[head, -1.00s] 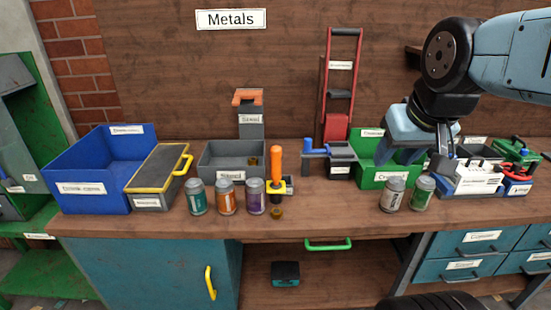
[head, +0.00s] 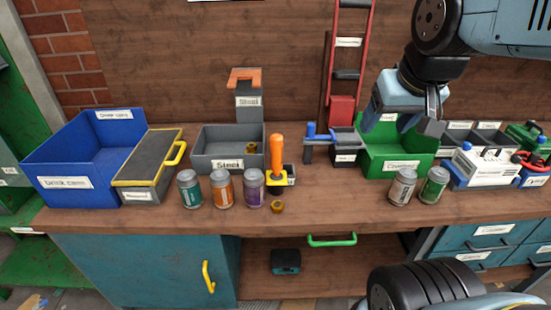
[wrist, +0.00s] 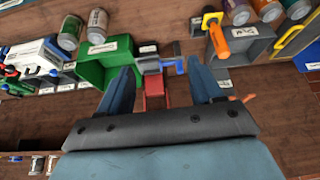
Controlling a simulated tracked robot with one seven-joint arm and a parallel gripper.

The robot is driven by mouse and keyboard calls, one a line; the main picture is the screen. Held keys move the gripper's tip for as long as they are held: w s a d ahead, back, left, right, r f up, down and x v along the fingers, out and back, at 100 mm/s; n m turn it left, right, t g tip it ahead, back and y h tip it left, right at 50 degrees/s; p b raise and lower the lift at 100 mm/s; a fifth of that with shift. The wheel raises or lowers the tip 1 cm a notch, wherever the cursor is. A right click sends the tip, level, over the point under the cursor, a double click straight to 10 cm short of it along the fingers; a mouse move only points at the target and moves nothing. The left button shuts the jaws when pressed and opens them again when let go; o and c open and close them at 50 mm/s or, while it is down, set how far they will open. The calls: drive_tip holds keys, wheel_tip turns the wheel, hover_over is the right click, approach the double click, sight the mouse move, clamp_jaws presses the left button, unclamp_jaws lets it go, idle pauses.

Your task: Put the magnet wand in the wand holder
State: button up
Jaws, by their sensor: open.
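The magnet wand appears to be the upright tool with an orange handle (head: 277,152) and a yellow collar, behind the cans at the middle of the bench. It also shows at the top of the wrist view (wrist: 241,32). A small grey box with a white label (head: 291,181) is right by its foot and may be the wand holder. I cannot read that label or tell whether the wand stands in the box or in front of it. My gripper (head: 405,119) is open and empty, above the green bin, well right of the wand; its spread fingers show in the wrist view (wrist: 160,75).
A blue bin (head: 60,160), a grey steel bin (head: 216,164) and a green bin (head: 399,165) stand on the bench. Several cans line the front, including a purple one (head: 252,188). A blue-handled fixture (head: 345,153) stands between wand and green bin. A brass ring (head: 277,207) lies in front.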

drive_tip(key=shift+o, duration=0.2)
drive_tip(key=w+a+f, duration=0.3)
drive_tip(key=w+a, duration=0.3)
drive_tip(key=w, duration=0.5)
drive_tip(key=shift+a+n+g, duration=0.3)
drive_tip(key=shift+a+n, duration=0.05)
drive_tip(key=shift+n, duration=0.05)
drive_tip(key=n, duration=0.1)
approach(276, 147)
drive_tip(key=shift+y, duration=0.4)
drive_tip(key=shift+w+d+r+x, duration=0.1)
drive_tip(key=shift+w+d+x, duration=0.15)
drive_tip(key=shift+x, duration=1.85)
drive_tip(key=shift+w+d+r+x, duration=0.1)
drive_tip(key=shift+w+x, duration=0.15)
drive_tip(key=shift+x, duration=1.9)
drive_tip(key=shift+w+d+r+x, duration=0.1)
drive_tip(key=shift+w+d+x, duration=0.15)
drive_tip(key=shift+x, duration=1.85)
clamp_jaws()
